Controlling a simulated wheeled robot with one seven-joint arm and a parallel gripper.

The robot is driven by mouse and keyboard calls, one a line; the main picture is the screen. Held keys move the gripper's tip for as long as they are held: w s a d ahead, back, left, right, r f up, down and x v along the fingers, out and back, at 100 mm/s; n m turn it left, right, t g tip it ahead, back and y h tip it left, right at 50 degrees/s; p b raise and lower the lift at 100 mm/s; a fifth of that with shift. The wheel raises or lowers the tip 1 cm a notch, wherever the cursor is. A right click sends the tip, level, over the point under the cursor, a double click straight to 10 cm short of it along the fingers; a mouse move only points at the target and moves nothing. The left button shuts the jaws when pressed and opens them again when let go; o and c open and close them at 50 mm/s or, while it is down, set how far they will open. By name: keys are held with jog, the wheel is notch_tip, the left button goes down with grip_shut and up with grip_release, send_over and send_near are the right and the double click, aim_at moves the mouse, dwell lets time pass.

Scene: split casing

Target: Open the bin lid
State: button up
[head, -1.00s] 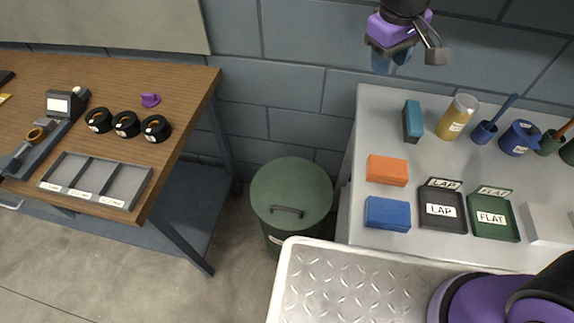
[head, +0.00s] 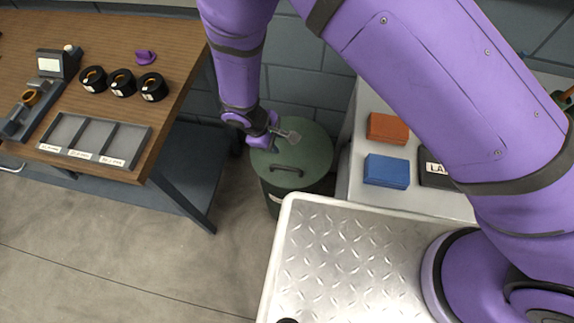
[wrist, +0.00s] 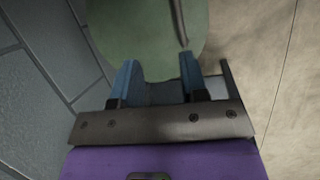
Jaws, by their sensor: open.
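The green bin (head: 272,202) stands on the floor between the workbench and the grey table. Its round green lid (head: 312,155) is on it, closed, with a dark bar handle (head: 287,170) on top.
The wooden workbench (head: 180,45) is left of the bin, with a divided tray (head: 95,137) and black rings. The grey table (head: 350,190) stands close on the right, holding an orange box (head: 387,128) and a blue box (head: 386,171). My metal-topped base is in front.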

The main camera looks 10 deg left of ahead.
aim_at(289, 168)
jog(key=shift+n, duration=0.5)
jog(key=s+x, duration=0.1)
jog(key=x, duration=0.3)
jog(key=a+x, duration=0.1)
jog(key=x, duration=0.4)
jog(key=s+f+x, duration=0.1)
jog(key=x, duration=0.4)
jog(key=shift+s+a, duration=0.2)
jog(key=shift+s, duration=0.1)
grip_shut()
